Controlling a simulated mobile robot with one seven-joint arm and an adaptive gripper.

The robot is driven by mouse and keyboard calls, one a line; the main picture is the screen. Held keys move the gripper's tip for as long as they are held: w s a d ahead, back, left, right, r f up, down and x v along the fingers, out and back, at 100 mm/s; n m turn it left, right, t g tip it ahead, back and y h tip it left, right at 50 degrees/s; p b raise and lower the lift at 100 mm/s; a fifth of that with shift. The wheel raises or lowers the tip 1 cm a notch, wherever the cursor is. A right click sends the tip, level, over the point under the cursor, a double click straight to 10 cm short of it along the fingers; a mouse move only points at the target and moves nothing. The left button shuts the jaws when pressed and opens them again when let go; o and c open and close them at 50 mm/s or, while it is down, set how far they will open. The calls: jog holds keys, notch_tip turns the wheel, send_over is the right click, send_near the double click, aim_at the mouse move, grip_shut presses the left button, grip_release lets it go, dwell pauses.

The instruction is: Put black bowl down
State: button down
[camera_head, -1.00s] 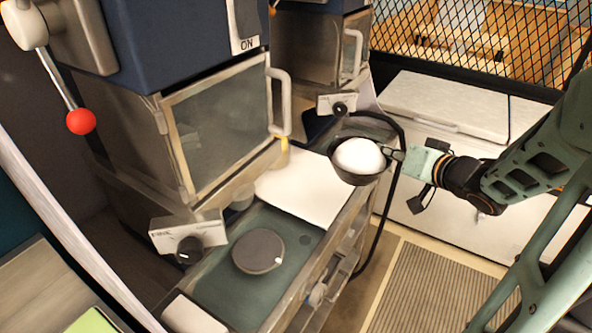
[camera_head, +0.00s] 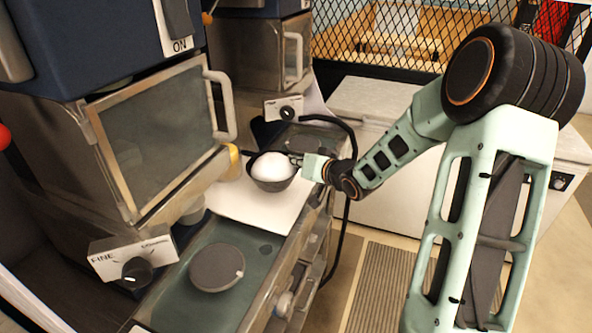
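The black bowl (camera_head: 271,184) holds a smooth white mound (camera_head: 272,168). It is at the far end of the white board (camera_head: 245,208) on the counter beside the machine; whether it touches the board I cannot tell. My gripper (camera_head: 298,160) comes from the right and is at the bowl's right rim, with its fingers closed on that rim as far as I can see. The fingertips are small and partly hidden by the bowl. The bowl looks about upright.
The large machine with a glass door (camera_head: 155,135) and handle stands close on the left. A black cable (camera_head: 346,200) hangs behind the gripper. A white chest (camera_head: 375,115) stands behind.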

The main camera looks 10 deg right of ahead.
jog(key=shift+f, duration=1.2)
jog(key=c, duration=2.1)
grip_release()
jog(key=shift+f, duration=0.1)
jog(key=v, duration=1.2)
jog(key=shift+d, duration=0.1)
